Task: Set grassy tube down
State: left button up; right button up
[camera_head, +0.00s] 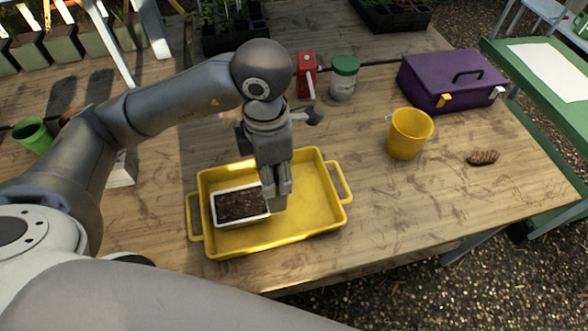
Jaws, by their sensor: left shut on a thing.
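My left gripper (277,190) points down inside the yellow tray (320,232), at the right end of a white box of dark soil (213,212). Its fingers are shut and overlap the box's right rim, seemingly pinching that wall; the exact contact is partly hidden. The box sits level in the left part of the tray, and I cannot tell whether it touches the floor. No grass shows in the gripper. Several grey-green square tubes (64,46) stand at the upper left, their tops partly out of view. My right gripper is not in view.
The tray's right part is bare. Behind stand a red tool (306,74) and a green-lidded jar (344,80). To the right are a yellow bucket (408,138), a purple toolbox (448,82) and a brown object (483,157). A green pot (33,135) lies left.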

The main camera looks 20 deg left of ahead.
pick_arm(q)
jog(key=w+d+f+p, duration=0.3)
jog(key=w+f+p, duration=0.1)
jog(key=w+f, duration=0.5)
notch_tip(320, 180, down, 2)
jog(key=shift+w+f, duration=0.1)
jog(key=shift+w, duration=0.1)
jog(key=shift+f+b, duration=0.2)
jog(key=shift+b, duration=0.1)
jog(key=o, duration=1.4)
jog(key=shift+r, duration=0.1)
jog(key=shift+o, duration=0.2)
